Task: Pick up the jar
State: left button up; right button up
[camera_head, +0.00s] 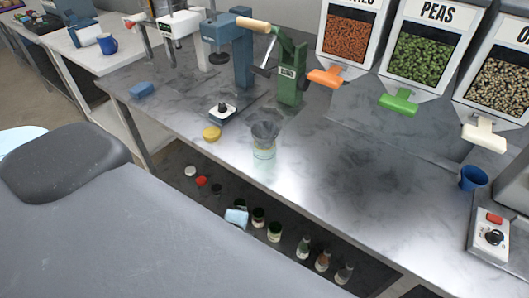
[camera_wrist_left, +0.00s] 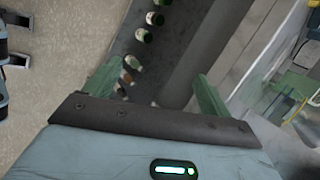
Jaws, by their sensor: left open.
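A clear glass jar (camera_head: 264,153) stands upright near the front edge of the worktop in the head view. A dark grey funnel (camera_head: 265,131) sits in its mouth. Several more small jars or bottles (camera_head: 303,246) stand in the lower tray below the worktop, and some show small in the left wrist view (camera_wrist_left: 133,62). My left gripper (camera_wrist_left: 155,75) shows only in the left wrist view, with its two green fingers wide apart. Nothing is between its fingertips up close; the lower tray appears beyond them. My right gripper is in neither view.
The grey worktop (camera_head: 340,200) is clear right of the jar. A yellow round item (camera_head: 211,133) and a small scale-like device (camera_head: 222,112) lie to its left. A green lever press (camera_head: 290,75) stands behind. Dispensers (camera_head: 423,52) line the back right. A blue cup (camera_head: 473,178) stands right.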

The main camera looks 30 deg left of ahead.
pick_arm(q)
jog(key=w+r+m+t+y, duration=0.2)
jog(key=w+r+m, duration=0.2)
jog(key=w+m, duration=0.25)
jog(key=m+t+y, duration=0.2)
jog(key=m+t, duration=0.1)
jog(key=m, duration=0.4)
send_near(265, 152)
jog(key=w+a+f, duration=0.2)
jog(key=w+f, duration=0.1)
jog(key=shift+w+a+f, duration=0.25)
jog(key=shift+w+f, duration=0.05)
jog(key=shift+w+r+m+y, duration=0.3)
jog(key=shift+r+m, duration=0.1)
jog(key=shift+m, duration=0.15)
jog(key=shift+x, duration=3.85)
jog(key=shift+r, duration=0.1)
jog(key=c, duration=1.1)
